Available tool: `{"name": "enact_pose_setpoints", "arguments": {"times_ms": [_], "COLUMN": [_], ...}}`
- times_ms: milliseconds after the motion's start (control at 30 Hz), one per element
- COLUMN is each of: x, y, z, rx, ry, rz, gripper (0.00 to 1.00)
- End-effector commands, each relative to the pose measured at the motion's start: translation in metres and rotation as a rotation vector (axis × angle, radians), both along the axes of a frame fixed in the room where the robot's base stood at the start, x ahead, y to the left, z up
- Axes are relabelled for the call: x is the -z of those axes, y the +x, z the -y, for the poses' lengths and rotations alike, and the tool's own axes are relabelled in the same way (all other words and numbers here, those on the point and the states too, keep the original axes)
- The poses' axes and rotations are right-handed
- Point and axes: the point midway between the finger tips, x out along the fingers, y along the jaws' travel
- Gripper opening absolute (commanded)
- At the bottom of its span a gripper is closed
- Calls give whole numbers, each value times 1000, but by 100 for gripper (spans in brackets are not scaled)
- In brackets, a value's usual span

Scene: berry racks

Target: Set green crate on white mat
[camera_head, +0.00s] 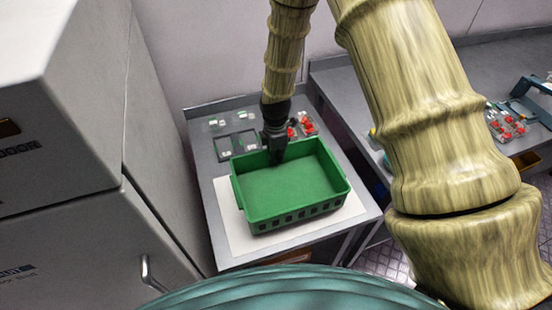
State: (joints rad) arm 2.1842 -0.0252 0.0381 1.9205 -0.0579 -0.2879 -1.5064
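The green crate (254,227) is upright and empty inside as far as I see. It sits over the white mat (235,228) on a small grey table. The mat shows along the crate's left and front sides, and the crate hides the rest. I cannot tell from this view whether the crate's base fully touches the mat. My gripper (275,155) points down at the crate's back wall, left of its middle. Its fingers overlap the rim there, and I cannot tell whether they are shut on it.
Small trays with red berries (304,125) and dark trays (237,145) stand behind the crate on the grey table (212,170). A large grey cabinet (75,190) stands close on the left. Another counter (345,85) with berry trays (505,122) is at right.

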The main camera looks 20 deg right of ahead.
Motion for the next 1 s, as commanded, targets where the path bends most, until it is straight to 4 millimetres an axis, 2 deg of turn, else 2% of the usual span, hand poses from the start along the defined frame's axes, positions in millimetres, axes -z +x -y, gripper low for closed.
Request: {"name": "enact_pose_setpoints", "arguments": {"times_ms": [233,600,767,1000], "x": [17,21,21,21], "y": [-1,-1,-1,-1], "z": [0,0,0,0], "rx": [0,0,0,0], "ry": [0,0,0,0], "rz": [-1,0,0,0], "gripper": [0,0,27,27]}}
